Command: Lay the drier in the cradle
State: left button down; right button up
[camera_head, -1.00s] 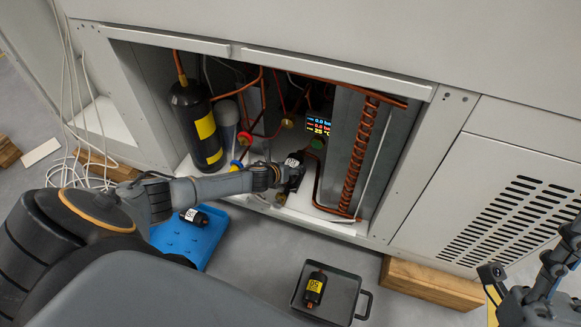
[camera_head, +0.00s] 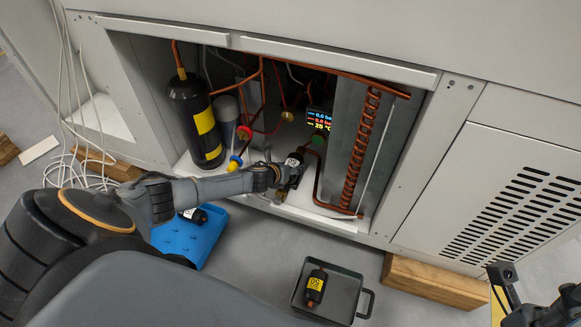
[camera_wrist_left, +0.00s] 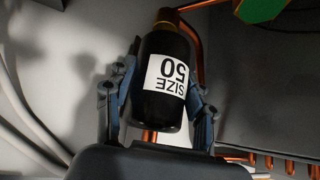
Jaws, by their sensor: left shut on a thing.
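My left gripper (camera_head: 290,168) is inside the open cabinet bay, shut on a black drier (camera_head: 293,162) with a white label. In the left wrist view the drier (camera_wrist_left: 166,110) sits between the two fingers of the gripper (camera_wrist_left: 165,75), its label reading upside down and its brass end pointing up in the picture. Copper pipe runs behind it. I cannot make out the cradle; the gripper and drier may hide it. Part of my right gripper (camera_head: 505,280) shows at the lower right edge; its jaws are not clear.
A black cylinder (camera_head: 192,112) with a yellow band stands left in the bay; a copper coil (camera_head: 360,150) stands right. A blue tray (camera_head: 205,250) with another drier (camera_head: 194,214) and a grey pan (camera_head: 342,300) with a yellow-labelled drier (camera_head: 315,285) lie on the floor.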

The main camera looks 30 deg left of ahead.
pick_arm(q)
jog(key=shift+s+d+f, duration=0.1)
jog(key=shift+s+f, duration=0.15)
jog(key=shift+f, duration=0.15)
jog(key=c, duration=0.7)
grip_release()
jog(key=o, duration=0.3)
jog(key=shift+f, duration=0.25)
jog(key=shift+s, duration=0.15)
jog(key=shift+s+r, duration=0.4)
jog(key=v, duration=1)
jog(key=shift+r, duration=0.55)
